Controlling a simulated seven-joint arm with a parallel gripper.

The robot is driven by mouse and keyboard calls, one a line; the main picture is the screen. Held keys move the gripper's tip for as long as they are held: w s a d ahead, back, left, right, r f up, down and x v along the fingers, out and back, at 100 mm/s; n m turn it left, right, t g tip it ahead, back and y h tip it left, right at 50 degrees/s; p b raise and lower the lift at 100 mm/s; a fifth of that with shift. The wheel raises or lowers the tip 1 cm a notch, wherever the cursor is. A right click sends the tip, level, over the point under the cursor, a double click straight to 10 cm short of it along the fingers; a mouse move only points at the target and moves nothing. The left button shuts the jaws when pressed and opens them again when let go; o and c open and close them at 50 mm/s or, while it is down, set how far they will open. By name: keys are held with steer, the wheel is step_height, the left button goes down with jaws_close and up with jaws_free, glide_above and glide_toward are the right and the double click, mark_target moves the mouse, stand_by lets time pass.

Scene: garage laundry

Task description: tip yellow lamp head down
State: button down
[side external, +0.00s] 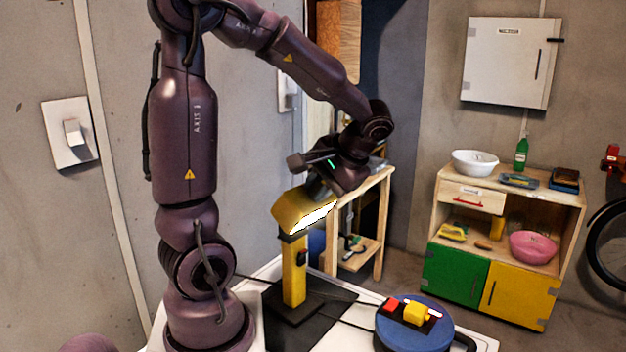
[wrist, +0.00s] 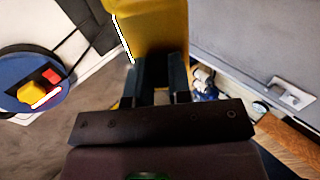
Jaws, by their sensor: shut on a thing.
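The yellow lamp head (side external: 293,209) sits on top of a yellow post (side external: 294,278) in the side external view. Its glowing white face shows along its lower right side, slanting up to the right. The post stands upright on a dark base plate on the white table. My gripper (side external: 322,187) is at the upper right end of the head. In the wrist view my gripper's dark fingers (wrist: 160,80) are shut on the edge of the lamp head (wrist: 160,27). The fingertips' exact contact is partly hidden.
A round blue base (side external: 433,338) with a red block (side external: 391,305) and a yellow block (side external: 415,313) is at the table's front right. A wooden bench (side external: 380,190) stands behind the lamp. A cabinet (side external: 496,290) with bowls is at the far right.

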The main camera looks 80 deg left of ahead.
steer(key=shift+w+d+f, duration=0.25)
steer(key=shift+d+f, duration=0.15)
steer(key=shift+f, duration=0.1)
steer(key=c, duration=1)
jaws_free()
steer(key=shift+c, duration=0.2)
steer(key=v, duration=1.3)
